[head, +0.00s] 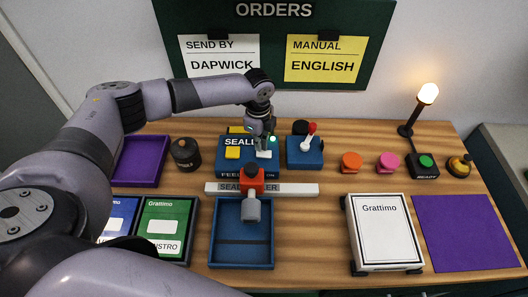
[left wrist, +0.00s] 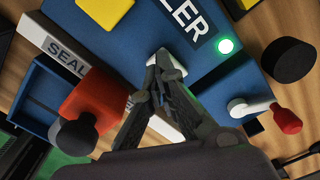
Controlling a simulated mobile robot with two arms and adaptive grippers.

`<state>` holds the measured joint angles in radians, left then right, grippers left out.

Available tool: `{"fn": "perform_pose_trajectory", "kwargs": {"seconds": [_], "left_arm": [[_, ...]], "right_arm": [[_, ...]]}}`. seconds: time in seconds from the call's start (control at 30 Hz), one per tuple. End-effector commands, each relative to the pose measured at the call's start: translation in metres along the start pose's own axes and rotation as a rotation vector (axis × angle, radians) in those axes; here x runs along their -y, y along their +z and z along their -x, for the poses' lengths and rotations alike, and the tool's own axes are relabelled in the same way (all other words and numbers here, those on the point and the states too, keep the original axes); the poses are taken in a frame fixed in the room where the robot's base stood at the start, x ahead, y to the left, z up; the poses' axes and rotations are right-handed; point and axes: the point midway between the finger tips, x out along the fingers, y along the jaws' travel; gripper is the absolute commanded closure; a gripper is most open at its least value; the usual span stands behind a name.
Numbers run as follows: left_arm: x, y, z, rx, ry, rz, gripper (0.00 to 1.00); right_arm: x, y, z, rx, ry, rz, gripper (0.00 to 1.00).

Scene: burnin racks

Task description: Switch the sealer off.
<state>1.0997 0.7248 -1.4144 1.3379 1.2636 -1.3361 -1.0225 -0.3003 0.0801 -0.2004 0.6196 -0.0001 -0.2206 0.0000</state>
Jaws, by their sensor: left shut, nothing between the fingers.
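The sealer (head: 222,167) is a blue box with a SEALER label, a yellow block on top and a lit green lamp (head: 272,139). In the left wrist view the sealer (left wrist: 140,50) fills the upper middle, and its lamp (left wrist: 225,46) glows green. A small white switch piece (head: 264,154) sits at its front right, by the word ON. My left gripper (head: 265,146) points down over it. In the left wrist view my left gripper (left wrist: 160,78) is shut, with its fingertips at the white piece (left wrist: 168,64), partly hiding it; contact is unclear.
A blue box (head: 305,155) with a red-knobbed lever (head: 311,128) stands close right of the sealer. An orange block with a black knob (head: 251,179) stands in front, by a white bar (head: 300,190). A lit lamp (head: 428,94) and a green READY button (head: 426,161) are at right.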

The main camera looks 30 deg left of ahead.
Motion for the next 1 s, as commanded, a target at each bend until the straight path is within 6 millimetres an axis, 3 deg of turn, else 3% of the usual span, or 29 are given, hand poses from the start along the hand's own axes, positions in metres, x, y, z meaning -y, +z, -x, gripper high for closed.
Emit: {"fn": "perform_pose_trajectory", "kwargs": {"seconds": [1.0], "left_arm": [[0.000,0.000,-0.014,0.000,0.000,0.000,1.00]], "right_arm": [[-0.001,0.001,-0.007,-0.001,0.002,-0.001,0.60]]}}
